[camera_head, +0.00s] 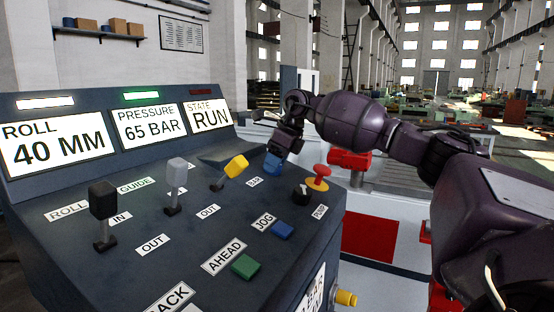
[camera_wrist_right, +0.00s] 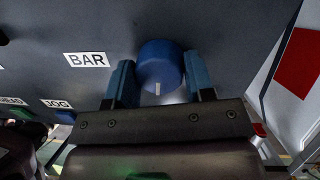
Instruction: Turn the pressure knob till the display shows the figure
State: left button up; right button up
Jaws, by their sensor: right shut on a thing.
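The pressure display (camera_head: 150,124) on the console reads 65 BAR. The pressure knob (camera_wrist_right: 160,62) is a round blue knob beside the BAR label in the right wrist view, with a small pale mark on its near side. My right gripper (camera_head: 274,162) reaches down to the console's right part. Its two blue fingers are shut on the knob, one on each side, as the right wrist view shows. In the head view the fingers mostly hide the knob. My left gripper is not in view.
A red and yellow stop button (camera_head: 319,178) and a black switch (camera_head: 301,194) stand close to the right gripper. Yellow (camera_head: 236,167), grey (camera_head: 176,175) and black (camera_head: 103,201) levers rise to its left. Blue (camera_head: 282,230) and green (camera_head: 246,266) buttons lie nearer.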

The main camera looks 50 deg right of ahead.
jog(key=m, duration=0.1)
jog(key=m+p, duration=0.1)
jog(key=shift+s+r+m, duration=0.1)
jog(key=shift+r+m, duration=0.15)
jog(key=shift+m, duration=0.05)
jog(key=shift+m+p, duration=0.4)
jog(key=shift+m, duration=0.2)
jog(key=shift+f+m+t+h+p, duration=0.1)
jog(key=shift+m+t+h+p, duration=0.25)
jog(key=shift+m, duration=0.45)
jog(key=shift+f+m, duration=0.1)
jog(key=shift+m, duration=0.2)
jog(key=o, duration=0.9)
jog(key=v, duration=1.1)
jog(key=shift+p, duration=0.35)
